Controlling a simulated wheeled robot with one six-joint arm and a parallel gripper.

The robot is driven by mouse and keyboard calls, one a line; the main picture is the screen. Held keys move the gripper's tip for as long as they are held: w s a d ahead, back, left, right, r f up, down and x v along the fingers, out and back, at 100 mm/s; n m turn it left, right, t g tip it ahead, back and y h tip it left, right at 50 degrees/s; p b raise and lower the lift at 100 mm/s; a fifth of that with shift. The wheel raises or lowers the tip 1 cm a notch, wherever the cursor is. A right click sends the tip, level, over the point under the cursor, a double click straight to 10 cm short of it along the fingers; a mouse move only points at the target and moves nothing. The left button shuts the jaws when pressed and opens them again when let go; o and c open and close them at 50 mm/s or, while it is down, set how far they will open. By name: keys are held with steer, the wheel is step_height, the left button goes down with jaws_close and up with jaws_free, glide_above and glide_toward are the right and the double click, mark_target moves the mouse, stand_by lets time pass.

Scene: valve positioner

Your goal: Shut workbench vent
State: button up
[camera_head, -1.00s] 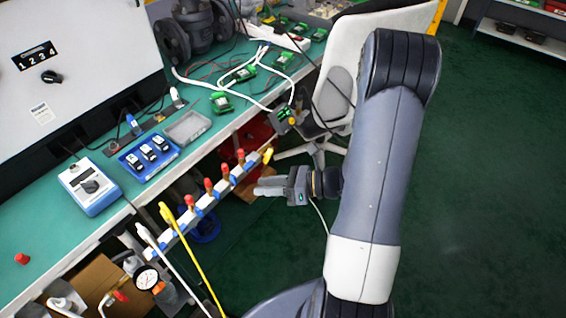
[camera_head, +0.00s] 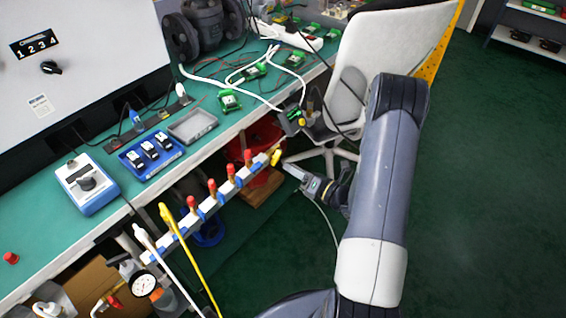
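A white manifold bar (camera_head: 222,190) runs below the workbench's front edge, with several red-capped valves (camera_head: 212,187) and blue fittings on it. A yellow piece (camera_head: 276,157) sits at its far right end. Which part is the workbench vent I cannot tell. My gripper (camera_head: 290,170) is just right of and slightly below the yellow piece, with a small gap between them in the picture. Its fingers point up and left toward the bar's end. They show nearly edge-on, so their opening is unclear. I see nothing held.
The green workbench (camera_head: 110,215) carries a blue-white meter (camera_head: 86,186), a blue tray (camera_head: 152,173) and green boards (camera_head: 229,100). A white chair (camera_head: 372,70) stands behind my arm. A yellow hose (camera_head: 190,255) and a gauge (camera_head: 143,283) are below the bench. Green floor at right is clear.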

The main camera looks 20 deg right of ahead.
mark_target(276, 158)
steer(key=x, duration=0.4)
steer(key=shift+w+a, duration=0.15)
steer(key=shift+w, duration=0.1)
steer(key=shift+c, duration=0.5)
jaws_close()
